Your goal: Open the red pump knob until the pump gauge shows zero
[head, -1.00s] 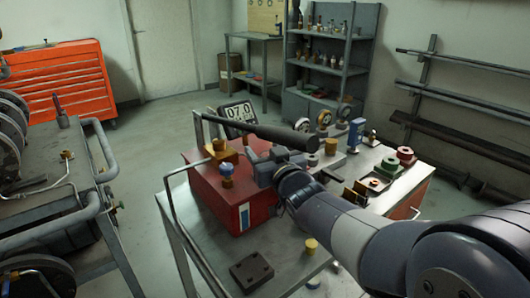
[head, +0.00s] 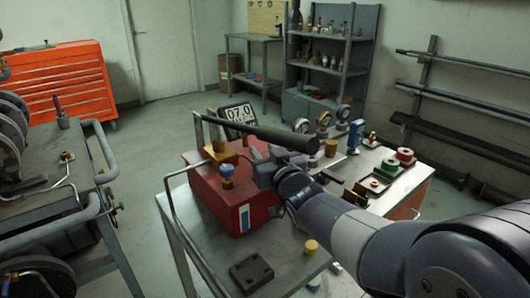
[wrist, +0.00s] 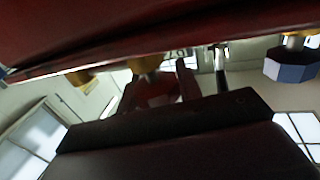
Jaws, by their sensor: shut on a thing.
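The red pump box (head: 213,198) stands on the grey bench left of my arm, with a long black handle lying above it. My gripper (head: 258,165) is at the box's right side, shut on the pump knob. The knob is hidden by my gripper in the head view. In the wrist view the red knob (wrist: 156,94) shows between the fingers of my gripper (wrist: 157,88), beneath the dark red box. The pump gauge (head: 239,113) is a digital display behind the box and appears to read 07.0.
A blue-topped knob (head: 227,172) and a brass block (head: 219,152) sit on the box. A dark block (head: 251,273) and a yellow-capped part (head: 311,247) lie at the front of the bench.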

